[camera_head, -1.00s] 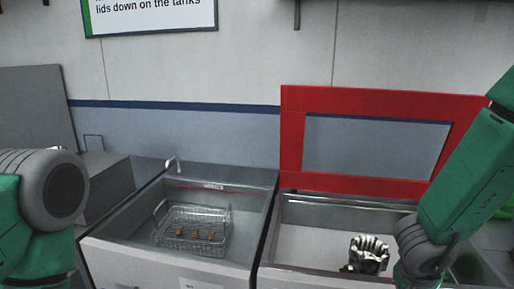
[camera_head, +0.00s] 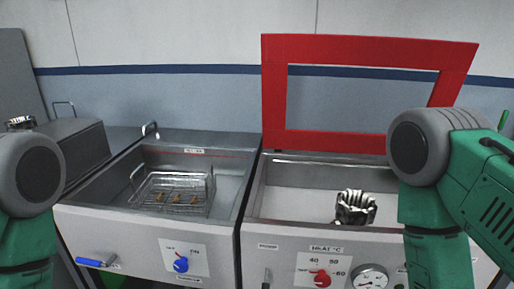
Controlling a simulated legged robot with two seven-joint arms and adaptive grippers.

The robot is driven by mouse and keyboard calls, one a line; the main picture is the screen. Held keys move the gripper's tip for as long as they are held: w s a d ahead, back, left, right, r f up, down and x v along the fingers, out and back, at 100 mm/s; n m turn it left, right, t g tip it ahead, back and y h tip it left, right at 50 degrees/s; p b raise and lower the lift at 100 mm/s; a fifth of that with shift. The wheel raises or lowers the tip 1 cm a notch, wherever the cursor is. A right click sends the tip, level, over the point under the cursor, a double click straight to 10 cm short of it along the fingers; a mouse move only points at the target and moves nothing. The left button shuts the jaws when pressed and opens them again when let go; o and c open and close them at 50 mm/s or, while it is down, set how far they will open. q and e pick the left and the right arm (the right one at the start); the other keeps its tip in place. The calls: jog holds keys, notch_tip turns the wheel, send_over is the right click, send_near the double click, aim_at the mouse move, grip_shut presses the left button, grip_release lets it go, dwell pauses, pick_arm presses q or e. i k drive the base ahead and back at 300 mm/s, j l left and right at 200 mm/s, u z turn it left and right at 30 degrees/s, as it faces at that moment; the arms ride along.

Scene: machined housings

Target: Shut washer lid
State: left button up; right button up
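The washer lid (camera_head: 273,95) is a red frame around a grey see-through pane. It stands raised at the back edge of the right tank (camera_head: 300,185), whose top is open. A silver ribbed part (camera_head: 356,207) sits by the front of that tank, partly beside my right arm. My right arm stands in front of the tank's right side, its elbow below the lid's right end. My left arm is at the far left edge. Both arms run down out of the picture, and neither gripper shows.
The left tank (camera_head: 225,172) holds a wire basket (camera_head: 180,190) with a few brass-coloured parts. The front panels carry a blue knob (camera_head: 181,264), a red knob (camera_head: 321,278), a gauge (camera_head: 369,279) and a blue-handled lever (camera_head: 93,262). A grey box (camera_head: 78,150) stands at left.

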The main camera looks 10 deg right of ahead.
aim_at(454, 60)
jog(key=z, duration=0.9)
